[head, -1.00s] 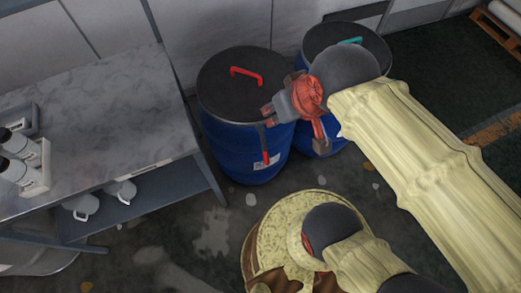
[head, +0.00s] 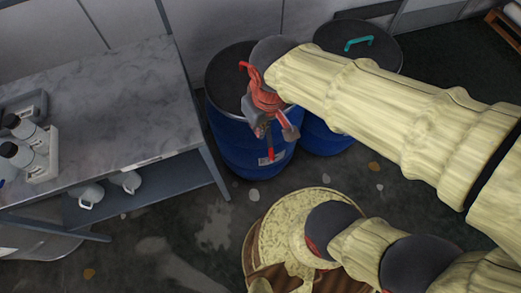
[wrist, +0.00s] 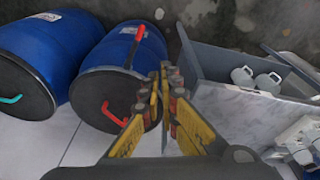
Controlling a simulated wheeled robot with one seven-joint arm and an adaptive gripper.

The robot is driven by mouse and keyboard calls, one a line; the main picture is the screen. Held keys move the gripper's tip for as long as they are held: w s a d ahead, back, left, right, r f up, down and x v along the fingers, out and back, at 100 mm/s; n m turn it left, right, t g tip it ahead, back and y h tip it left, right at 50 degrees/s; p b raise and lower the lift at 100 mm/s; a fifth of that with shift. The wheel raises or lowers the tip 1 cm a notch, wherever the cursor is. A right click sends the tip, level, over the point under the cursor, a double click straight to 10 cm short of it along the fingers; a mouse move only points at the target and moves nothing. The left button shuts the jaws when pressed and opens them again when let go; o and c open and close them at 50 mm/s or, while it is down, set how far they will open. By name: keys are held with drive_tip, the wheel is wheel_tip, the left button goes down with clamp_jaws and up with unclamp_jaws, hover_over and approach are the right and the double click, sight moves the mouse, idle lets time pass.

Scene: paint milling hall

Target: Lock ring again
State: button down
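The blue drum (head: 235,140) with a dark lid stands beside the table. It also shows in the wrist view (wrist: 105,52). A red handle sits on its lid (wrist: 108,110). A red lever (head: 270,150) is at the rim and points down the drum's side in the head view; in the wrist view the lever (wrist: 135,46) lies left of my fingers. I cannot tell how far it stands off the wall. My gripper (head: 273,130) is open and empty, fingers pointing down, close to the lever at the drum's near right side. It also shows in the wrist view (wrist: 169,78). My arm hides part of the lid.
A second blue drum (head: 325,138) with a teal handle (head: 358,43) stands close on the right. A marble-topped table (head: 100,100) is at the left, with white mugs (head: 128,182) on its lower shelf and bottles (head: 20,140) on top. The floor before the drums is stained but clear.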

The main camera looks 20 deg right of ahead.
sight(270, 141)
drive_tip(key=w+a+f+n+g+h, duration=0.2)
drive_tip(key=f+n, duration=0.4)
drive_tip(key=f, duration=0.3)
drive_tip(key=w+a+f+n+g+h, duration=0.1)
drive_tip(key=w+a+f+n+h, duration=0.3)
drive_tip(key=w+f+n, duration=0.2)
wheel_tip(270, 141, down, 3)
drive_tip(key=shift+a+r+g, duration=0.1)
drive_tip(key=shift+a+g, duration=0.2)
drive_tip(key=shift+g, duration=0.1)
drive_tip(key=d+r+b+x, duration=0.1)
drive_tip(key=b+x, duration=0.4)
drive_tip(key=x, duration=0.8)
drive_tip(key=shift+s+d, duration=0.25)
drive_tip(key=shift+d, duration=0.4)
drive_tip(key=shift+s+n, duration=0.1)
drive_tip(key=shift+n, duration=0.2)
